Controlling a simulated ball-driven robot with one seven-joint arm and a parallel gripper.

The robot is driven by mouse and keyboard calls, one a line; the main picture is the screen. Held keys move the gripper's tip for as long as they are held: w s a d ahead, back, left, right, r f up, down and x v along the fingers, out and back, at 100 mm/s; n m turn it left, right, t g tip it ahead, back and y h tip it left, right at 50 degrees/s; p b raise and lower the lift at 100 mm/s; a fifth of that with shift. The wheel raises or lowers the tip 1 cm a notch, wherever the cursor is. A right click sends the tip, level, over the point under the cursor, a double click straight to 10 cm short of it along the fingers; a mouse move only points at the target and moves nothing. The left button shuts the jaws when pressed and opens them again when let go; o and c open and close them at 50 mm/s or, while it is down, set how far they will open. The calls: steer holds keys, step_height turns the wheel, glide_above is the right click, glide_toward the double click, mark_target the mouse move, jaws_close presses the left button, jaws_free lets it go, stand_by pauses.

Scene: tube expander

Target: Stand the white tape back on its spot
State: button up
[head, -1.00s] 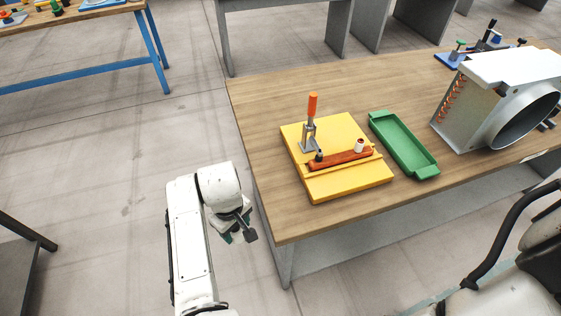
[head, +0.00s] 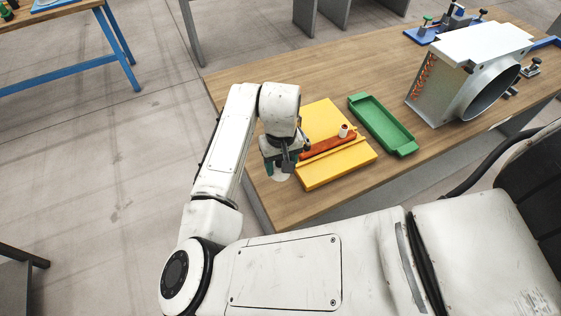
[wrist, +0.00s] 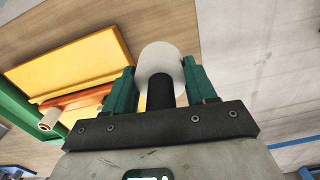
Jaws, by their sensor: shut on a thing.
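My gripper (head: 280,165) hangs near the left edge of the workbench, just left of the yellow fixture. In the wrist view, the green fingers of my gripper (wrist: 160,86) are shut on the white tape (wrist: 158,56), a pale round piece with a dark cylinder in front of it. A small pale part of the tape (head: 282,177) shows below the fingers in the head view. The yellow fixture (head: 345,172) carries an orange-red bar (head: 325,147).
A green tray (head: 382,124) lies right of the fixture. A grey metal duct box (head: 470,70) and a blue-based tool (head: 425,34) stand farther right on the wooden workbench (head: 290,205). Its front left corner is clear.

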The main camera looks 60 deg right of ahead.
steer(key=shift+f+b, duration=1.9)
steer(key=shift+f, duration=1.1)
steer(key=shift+f+b, duration=0.3)
steer(key=shift+f, duration=0.7)
steer(key=o, duration=1.4)
steer(key=shift+r, duration=0.1)
step_height(320, 180, up, 5)
steer(key=p, duration=0.4)
steer(key=shift+r+p, duration=0.2)
steer(key=shift+p, duration=0.1)
steer(key=shift+r, duration=1.25)
